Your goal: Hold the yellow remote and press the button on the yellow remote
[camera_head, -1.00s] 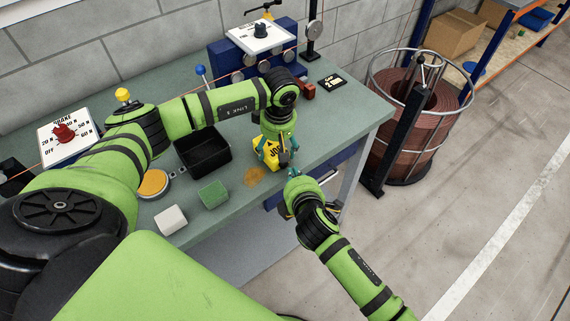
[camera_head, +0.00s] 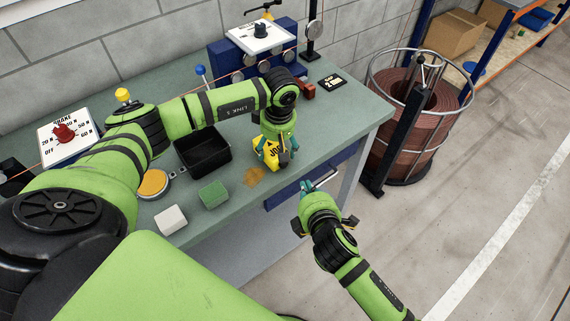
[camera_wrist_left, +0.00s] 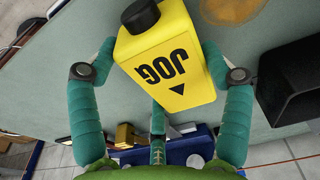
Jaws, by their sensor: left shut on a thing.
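The yellow remote (camera_head: 271,155), marked JOG, is in my left gripper (camera_head: 277,152) near the front edge of the table. In the left wrist view the remote (camera_wrist_left: 168,62) sits between the teal fingers, with its round black button (camera_wrist_left: 140,15) at the top of the picture. The fingers are shut on its sides. I cannot tell whether the remote touches the table. My right gripper (camera_head: 305,187) is lower right of the remote, apart from it, past the front edge of the table. Its fingertips are too small to tell open from shut.
A wire spool cage (camera_head: 419,110) stands right of the table. Floor to the right is clear.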

